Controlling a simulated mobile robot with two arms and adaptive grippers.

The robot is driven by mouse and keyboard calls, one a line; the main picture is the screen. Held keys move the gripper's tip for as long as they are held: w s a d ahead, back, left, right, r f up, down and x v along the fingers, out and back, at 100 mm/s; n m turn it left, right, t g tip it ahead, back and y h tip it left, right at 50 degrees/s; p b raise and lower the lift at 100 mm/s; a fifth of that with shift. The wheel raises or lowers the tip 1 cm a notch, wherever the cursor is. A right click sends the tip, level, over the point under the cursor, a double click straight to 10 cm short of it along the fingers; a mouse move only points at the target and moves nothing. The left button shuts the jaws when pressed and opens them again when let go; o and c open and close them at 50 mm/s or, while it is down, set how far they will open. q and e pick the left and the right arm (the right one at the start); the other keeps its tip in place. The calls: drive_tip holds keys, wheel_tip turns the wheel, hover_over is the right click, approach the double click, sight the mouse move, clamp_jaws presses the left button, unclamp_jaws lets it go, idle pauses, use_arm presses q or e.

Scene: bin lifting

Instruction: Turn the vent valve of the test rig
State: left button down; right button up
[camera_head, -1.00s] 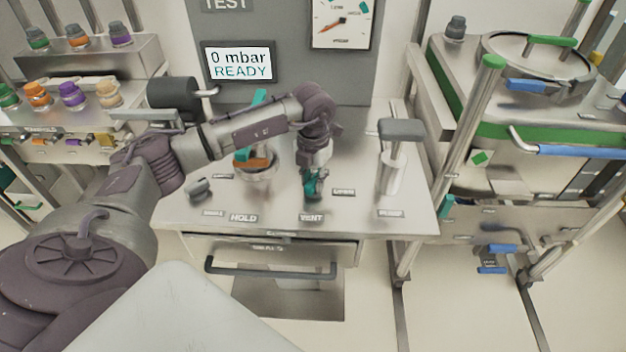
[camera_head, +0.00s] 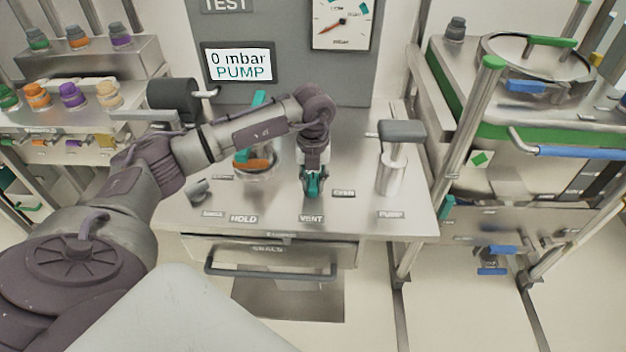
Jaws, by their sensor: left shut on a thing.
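The test rig has a steel bench top (camera_head: 360,218) with a grey back panel. The teal vent valve handle (camera_head: 316,185) stands just behind the VENT label (camera_head: 311,218). My left gripper (camera_head: 313,190) points down over it and is shut on the handle, hiding much of it. The display (camera_head: 238,64) on the panel reads "0 mbar PUMP". The pressure gauge (camera_head: 341,24) has its orange needle pointing to the lower left. My right gripper is not in view.
A grey-topped pump handle (camera_head: 402,131) stands right of my gripper. A small grey knob (camera_head: 199,190) is near the HOLD label. A drawer handle (camera_head: 270,271) juts from the front.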

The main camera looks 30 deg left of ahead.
sight(313, 182)
use_arm(q)
drive_tip(key=shift+w+r, duration=0.1)
drive_tip(key=c, duration=1)
unclamp_jaws()
drive_tip(key=shift+o, duration=0.2)
wheel_tip(313, 182, up, 12)
